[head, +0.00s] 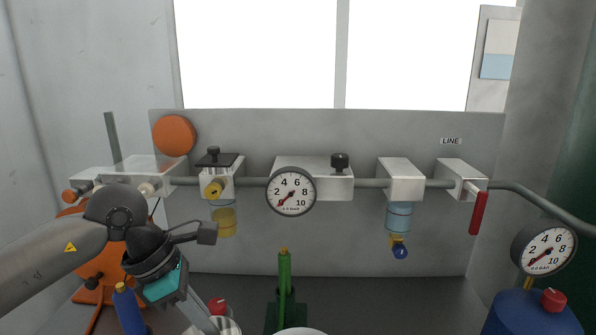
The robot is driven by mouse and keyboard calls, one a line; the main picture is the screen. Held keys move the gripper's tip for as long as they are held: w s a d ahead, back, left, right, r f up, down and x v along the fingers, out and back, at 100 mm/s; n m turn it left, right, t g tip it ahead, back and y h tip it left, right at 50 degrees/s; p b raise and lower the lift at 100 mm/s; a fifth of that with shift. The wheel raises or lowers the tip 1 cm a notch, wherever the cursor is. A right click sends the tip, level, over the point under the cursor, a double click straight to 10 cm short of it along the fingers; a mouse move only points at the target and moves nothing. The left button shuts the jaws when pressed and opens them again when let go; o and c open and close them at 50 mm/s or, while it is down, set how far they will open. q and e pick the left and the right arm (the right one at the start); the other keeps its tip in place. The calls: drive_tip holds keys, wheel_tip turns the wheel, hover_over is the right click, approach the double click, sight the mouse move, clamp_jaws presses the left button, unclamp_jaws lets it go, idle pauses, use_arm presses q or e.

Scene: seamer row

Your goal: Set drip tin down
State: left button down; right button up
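My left gripper (205,318) comes in from the left and points down at the bottom edge of the picture. Its finger reaches beside a pale, tin-like rim (231,327), which may be the drip tin. The bottom edge cuts both off, so I cannot tell whether the gripper holds it or what it rests on. Another pale round top (301,331) shows at bottom centre, also cut off; I cannot tell which of the two is the tin. My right gripper is not in view.
A green post (285,275) stands at bottom centre, and a blue bottle (129,310) at lower left. A blue tank (530,314) with a gauge (544,249) is at lower right. A pipe with a gauge (291,191), filter bowls and a red lever (478,213) crosses the back panel.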

use_arm(q)
drive_tip(key=m+g, duration=0.1)
drive_tip(key=m, duration=0.1)
drive_tip(key=s+m, duration=0.1)
drive_tip(key=m, duration=0.1)
drive_tip(key=s+m+g, duration=0.1)
drive_tip(key=m, duration=0.1)
drive_tip(key=shift+f+g, duration=0.3)
drive_tip(key=shift+f, duration=0.05)
drive_tip(key=m, duration=0.2)
drive_tip(key=s+m+g+y, duration=0.1)
drive_tip(key=m, duration=0.2)
drive_tip(key=shift+s+a+f+m+g+y, duration=0.2)
drive_tip(key=shift+s+a+m+g+y, duration=0.05)
drive_tip(key=shift+s+m+g+y, duration=0.05)
drive_tip(key=m, duration=0.2)
drive_tip(key=s+m+y, duration=0.1)
drive_tip(key=m+g+y, duration=0.1)
drive_tip(key=m, duration=0.1)
drive_tip(key=shift+s+a+m, duration=0.25)
drive_tip(key=shift+s+m, duration=0.05)
drive_tip(key=shift+s, duration=0.1)
drive_tip(key=m, duration=0.1)
drive_tip(key=s+m+y, duration=0.1)
drive_tip(key=m, duration=0.2)
drive_tip(key=shift+s+a+m+y, duration=0.2)
drive_tip(key=shift+a+m+y, duration=0.1)
drive_tip(key=shift+a+y, duration=0.1)
